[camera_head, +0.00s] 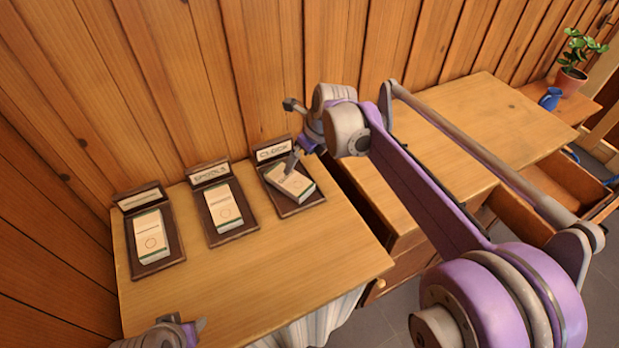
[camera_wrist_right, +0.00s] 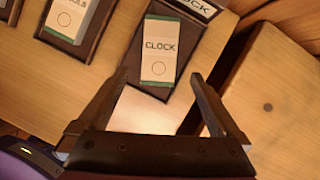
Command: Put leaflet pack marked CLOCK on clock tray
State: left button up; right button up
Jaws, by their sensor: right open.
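The leaflet pack marked CLOCK (camera_wrist_right: 160,52) is white with green ends. It lies on the dark brown clock tray (camera_head: 299,209), whose raised label reads CLOCK; in the head view the pack (camera_head: 291,184) sits a little askew there. My right gripper (camera_head: 296,160) is open and empty; its fingers (camera_wrist_right: 160,85) are apart, just short of the pack in the wrist view. My left gripper (camera_head: 199,329) shows only in part at the bottom edge of the head view, and its jaw opening is unclear.
Two more labelled trays, the spools tray (camera_head: 237,232) and a left tray (camera_head: 176,258), each hold a similar pack. The table front (camera_head: 270,290) is clear. A second wooden desk (camera_head: 480,110), an open drawer (camera_head: 560,190) and a potted plant (camera_head: 572,80) are at right.

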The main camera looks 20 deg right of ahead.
jog(key=s+d+f+n, duration=0.1)
jog(key=s+f+n, duration=0.2)
jog(key=s+n, duration=0.6)
jog(key=s+d+f+n+t+h, duration=0.1)
jog(key=s+f+n, duration=0.1)
jog(key=s+n, duration=0.7)
jog(key=s+d+f+n+h, duration=0.1)
jog(key=s+f+n, duration=0.2)
jog(key=s+n, duration=0.7)
jog(key=shift+s+f, duration=0.3)
jog(key=shift+s, duration=0.3)
jog(key=shift+s+d+f+n, duration=0.15)
jog(key=shift+s+f+n, duration=0.2)
jog(key=shift+n, duration=0.25)
